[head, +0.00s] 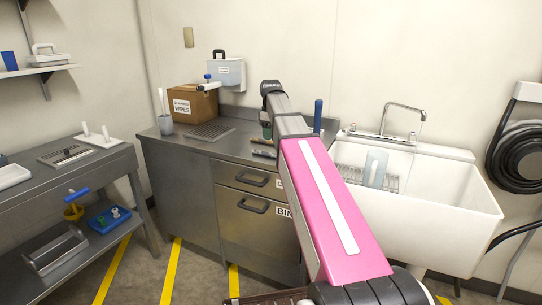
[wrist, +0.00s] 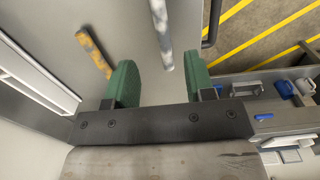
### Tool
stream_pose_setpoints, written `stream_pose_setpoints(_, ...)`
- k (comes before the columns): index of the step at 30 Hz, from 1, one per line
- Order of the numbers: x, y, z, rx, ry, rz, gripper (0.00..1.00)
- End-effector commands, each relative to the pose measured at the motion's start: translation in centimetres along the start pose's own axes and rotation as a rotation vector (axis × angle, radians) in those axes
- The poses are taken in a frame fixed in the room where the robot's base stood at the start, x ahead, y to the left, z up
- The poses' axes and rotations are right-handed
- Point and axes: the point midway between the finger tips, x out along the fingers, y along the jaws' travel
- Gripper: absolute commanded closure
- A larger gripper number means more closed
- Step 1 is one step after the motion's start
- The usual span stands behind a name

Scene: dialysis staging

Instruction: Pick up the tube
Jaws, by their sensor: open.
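My gripper (wrist: 160,82) is open, its two green fingers apart over the steel counter (head: 222,148). In the wrist view a grey metallic tube (wrist: 161,33) lies on the counter, its near end showing in the gap between the fingers. A second, mottled yellow-brown bar (wrist: 94,55) lies to the left of the left finger. Which of these is the tube I cannot tell for sure. In the head view my gripper (head: 267,129) shows only in part behind my arm, with the small bar (head: 262,141) and the grey tube (head: 264,154) just below it. Neither is held.
A cardboard wipes box (head: 193,103) and a cup (head: 166,125) stand at the counter's back left. A white sink (head: 440,200) is on the right. A drawer handle (head: 251,179) juts from the counter's front. A steel side table (head: 60,180) stands left.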

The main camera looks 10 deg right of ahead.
Motion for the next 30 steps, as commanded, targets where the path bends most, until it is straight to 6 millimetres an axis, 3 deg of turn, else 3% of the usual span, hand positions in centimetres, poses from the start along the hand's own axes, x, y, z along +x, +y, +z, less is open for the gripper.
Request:
stream_pose_setpoints(6, 3.0, -0.1, 0.1, 0.001, -0.001, -0.001, 0.51)
stream_pose_setpoints(14, 4.5, -0.1, 0.2, 0.001, -0.001, -0.001, 0.51)
stream_pose_setpoints(22, 8.0, -0.2, 0.5, 0.001, -0.001, -0.001, 0.51)
stream_pose_setpoints(30, 8.7, -0.2, 0.4, 0.001, 0.0, 0.0, 0.51)
